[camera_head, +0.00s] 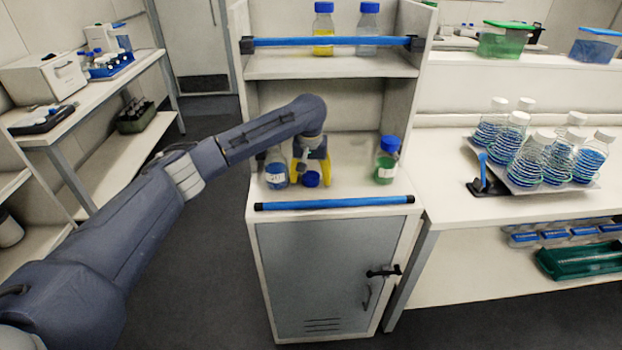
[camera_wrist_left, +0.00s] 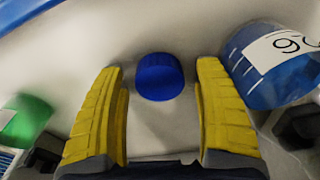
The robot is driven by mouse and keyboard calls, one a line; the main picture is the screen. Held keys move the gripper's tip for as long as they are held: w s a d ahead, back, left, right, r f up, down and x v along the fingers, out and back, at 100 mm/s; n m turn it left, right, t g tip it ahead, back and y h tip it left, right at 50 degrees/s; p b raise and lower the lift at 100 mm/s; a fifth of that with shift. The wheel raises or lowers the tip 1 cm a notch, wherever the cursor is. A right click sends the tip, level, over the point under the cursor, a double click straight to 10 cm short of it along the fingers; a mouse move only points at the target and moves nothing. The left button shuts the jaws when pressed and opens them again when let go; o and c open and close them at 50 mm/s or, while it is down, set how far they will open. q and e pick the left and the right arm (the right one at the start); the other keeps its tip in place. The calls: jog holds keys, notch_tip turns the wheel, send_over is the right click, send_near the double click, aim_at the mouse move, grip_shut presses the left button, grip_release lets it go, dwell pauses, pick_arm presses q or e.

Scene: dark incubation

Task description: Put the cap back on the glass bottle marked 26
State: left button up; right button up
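The blue cap (camera_head: 311,179) lies on the white cabinet top. In the left wrist view the cap (camera_wrist_left: 159,77) sits level with and between my left gripper's yellow fingertips (camera_wrist_left: 161,66), with gaps on both sides. My left gripper (camera_head: 314,177) is open and empty, pointing down over the cap. A glass bottle with blue liquid (camera_head: 276,168) stands upright just left of it and shows no blue cap. In the wrist view this bottle (camera_wrist_left: 268,75) is at the right, its label partly cut off and rotated, so I cannot fully read the number. My right gripper is out of view.
A blue-capped green-liquid bottle (camera_head: 386,161) stands to the right on the cabinet top. A blue bar (camera_head: 334,203) runs along the front edge. A shelf above holds a yellow bottle (camera_head: 323,30) and a pale blue bottle (camera_head: 367,30). Several flasks stand on the right bench.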

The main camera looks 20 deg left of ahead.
aim_at(311, 175)
pick_arm(q)
jog(key=c, duration=0.9)
notch_tip(311, 175, up, 20)
dwell(0.5)
dwell(0.3)
